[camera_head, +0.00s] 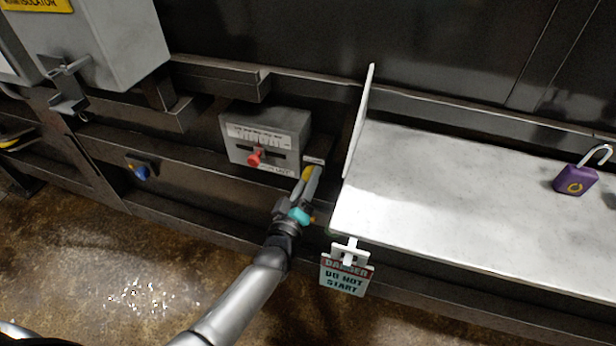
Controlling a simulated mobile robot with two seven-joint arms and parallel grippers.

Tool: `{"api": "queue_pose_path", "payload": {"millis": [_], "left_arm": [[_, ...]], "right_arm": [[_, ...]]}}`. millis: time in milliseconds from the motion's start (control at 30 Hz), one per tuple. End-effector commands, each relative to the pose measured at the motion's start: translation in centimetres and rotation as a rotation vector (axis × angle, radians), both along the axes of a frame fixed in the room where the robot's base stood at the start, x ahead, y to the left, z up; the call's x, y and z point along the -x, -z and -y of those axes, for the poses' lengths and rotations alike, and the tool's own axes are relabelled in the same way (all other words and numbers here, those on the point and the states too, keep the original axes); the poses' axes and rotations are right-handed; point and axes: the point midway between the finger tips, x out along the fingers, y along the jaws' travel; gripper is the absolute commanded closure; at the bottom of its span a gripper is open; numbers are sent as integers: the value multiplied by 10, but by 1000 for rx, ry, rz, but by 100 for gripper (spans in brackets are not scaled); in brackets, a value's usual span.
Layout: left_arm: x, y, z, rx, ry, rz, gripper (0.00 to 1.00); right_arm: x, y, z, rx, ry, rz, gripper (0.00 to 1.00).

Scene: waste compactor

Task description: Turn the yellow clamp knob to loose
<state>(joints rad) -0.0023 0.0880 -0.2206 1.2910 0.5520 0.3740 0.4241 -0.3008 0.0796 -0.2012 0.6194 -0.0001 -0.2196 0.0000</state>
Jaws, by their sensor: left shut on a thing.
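The yellow clamp knob (307,173) shows as a small yellow patch just right of the grey box with the red slider. A small pale plate (314,160) sits right above it. My left gripper (308,182) reaches up from below and is shut on the yellow knob. Its fingers hide most of the knob, so I cannot tell which way the knob is turned. My right gripper is not in view.
The grey box (240,140) carries a red slider knob (255,157). A white shelf (440,200) with an upright side panel (358,125) stands close on the right. A danger tag (346,277) hangs from its front edge. A purple padlock (575,180) lies on it. A blue knob (141,172) is left.

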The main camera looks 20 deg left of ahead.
Motion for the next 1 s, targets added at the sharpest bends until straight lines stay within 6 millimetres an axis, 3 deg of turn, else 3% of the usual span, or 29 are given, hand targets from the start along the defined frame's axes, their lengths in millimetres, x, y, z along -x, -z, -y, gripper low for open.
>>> {"api": "queue_pose_path", "payload": {"millis": [767,800,1000], "left_arm": [[-1,-1,1,-97,2,6,100],[-1,-1,1,-97,2,6,51],[0,-1,0,-95,1,5,29]], "right_arm": [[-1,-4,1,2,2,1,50],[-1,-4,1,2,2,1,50],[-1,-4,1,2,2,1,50]]}}
